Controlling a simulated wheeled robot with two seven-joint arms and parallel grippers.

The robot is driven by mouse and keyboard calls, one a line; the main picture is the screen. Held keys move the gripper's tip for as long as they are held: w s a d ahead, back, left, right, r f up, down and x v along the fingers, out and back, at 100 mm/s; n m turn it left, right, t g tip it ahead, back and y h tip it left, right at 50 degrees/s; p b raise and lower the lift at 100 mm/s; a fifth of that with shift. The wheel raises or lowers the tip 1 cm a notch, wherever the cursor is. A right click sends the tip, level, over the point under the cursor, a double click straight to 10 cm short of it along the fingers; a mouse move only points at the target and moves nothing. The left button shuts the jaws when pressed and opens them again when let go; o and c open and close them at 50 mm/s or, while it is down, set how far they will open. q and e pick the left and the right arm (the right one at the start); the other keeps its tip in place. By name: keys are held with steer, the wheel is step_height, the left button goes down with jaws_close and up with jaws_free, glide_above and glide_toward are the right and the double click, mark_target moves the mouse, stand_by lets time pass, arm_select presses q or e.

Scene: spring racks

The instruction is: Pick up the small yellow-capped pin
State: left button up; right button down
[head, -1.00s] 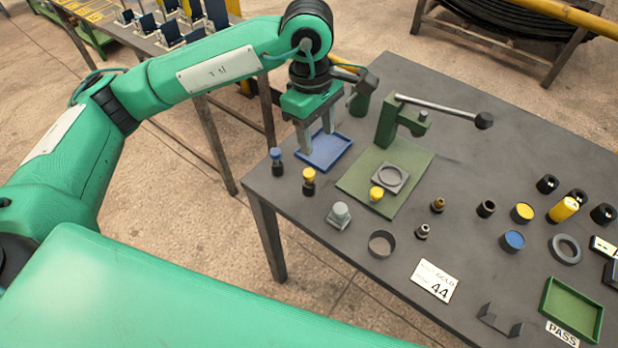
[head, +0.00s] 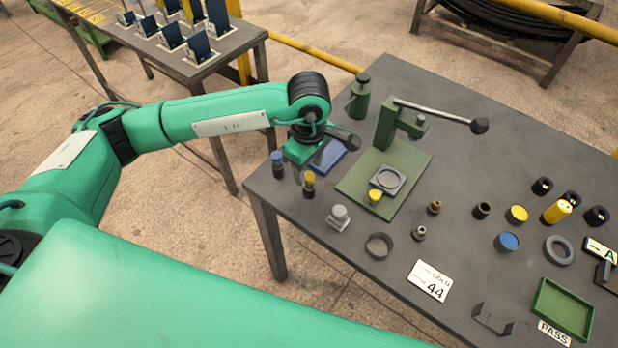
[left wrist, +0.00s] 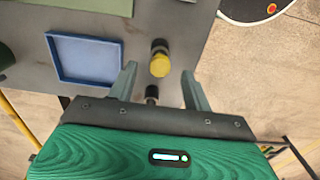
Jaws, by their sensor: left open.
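The small yellow-capped pin (head: 309,184) stands upright on the dark table near its left edge, with a dark body below the yellow cap. In the left wrist view its yellow cap (left wrist: 160,65) shows between the fingertips, apart from both. My left gripper (left wrist: 158,74) is open and empty, with its fingers on either side of the pin's line. In the head view my left gripper (head: 300,172) is just beside the pin, its fingertips partly hidden. My right gripper is out of view.
A blue tray (left wrist: 51,60) lies beside the gripper. The green press (head: 392,125), its base plate holding another yellow-topped piece (head: 375,196), and a grey block (head: 339,218) are nearby.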

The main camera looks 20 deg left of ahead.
arm_select(q)
steer(key=shift+f, duration=1.1)
jaws_close()
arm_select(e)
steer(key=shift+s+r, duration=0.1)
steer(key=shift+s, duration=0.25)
arm_select(q)
steer(key=shift+r, duration=0.15)
